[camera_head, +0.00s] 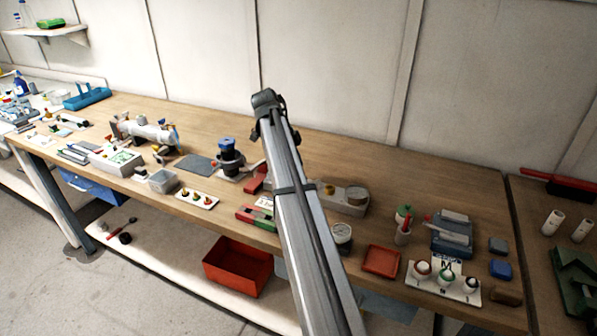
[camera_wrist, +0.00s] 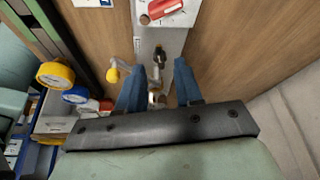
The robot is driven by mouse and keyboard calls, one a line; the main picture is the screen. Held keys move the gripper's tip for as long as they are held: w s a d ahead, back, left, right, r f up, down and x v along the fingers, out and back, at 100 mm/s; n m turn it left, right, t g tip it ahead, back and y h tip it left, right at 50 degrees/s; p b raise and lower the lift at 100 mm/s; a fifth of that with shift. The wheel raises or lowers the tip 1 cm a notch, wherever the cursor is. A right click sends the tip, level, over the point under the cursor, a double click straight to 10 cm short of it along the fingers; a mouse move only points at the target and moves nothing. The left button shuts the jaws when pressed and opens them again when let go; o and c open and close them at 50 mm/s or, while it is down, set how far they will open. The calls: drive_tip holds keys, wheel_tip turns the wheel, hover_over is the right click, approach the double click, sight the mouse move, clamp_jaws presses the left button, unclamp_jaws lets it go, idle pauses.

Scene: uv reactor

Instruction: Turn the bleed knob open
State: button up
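In the wrist view my gripper (camera_wrist: 160,66) is open, its two blue fingers apart. Between and just beyond them is a small metal fitting (camera_wrist: 156,84) with a dark-tipped part (camera_wrist: 160,56) above it. A yellow knob (camera_wrist: 113,75) on a pale stem stands just outside the left finger. I cannot tell which of these is the bleed knob, or whether a finger touches anything. In the head view a silvery reactor body (camera_head: 147,131) with yellow and blue fittings lies on the left of the bench. My gripper is not clearly seen there.
The wooden bench (camera_head: 330,155) is clear along its back. A black canister (camera_head: 230,160) with a blue cap stands mid-bench. A plate with several knobs (camera_head: 197,198) lies at the front edge. In the wrist view a yellow-rimmed round part (camera_wrist: 55,75) and a red cylinder (camera_wrist: 165,8) are nearby.

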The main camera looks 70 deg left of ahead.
drive_tip(key=shift+x, duration=1.35)
drive_tip(key=shift+c, duration=0.3)
clamp_jaws()
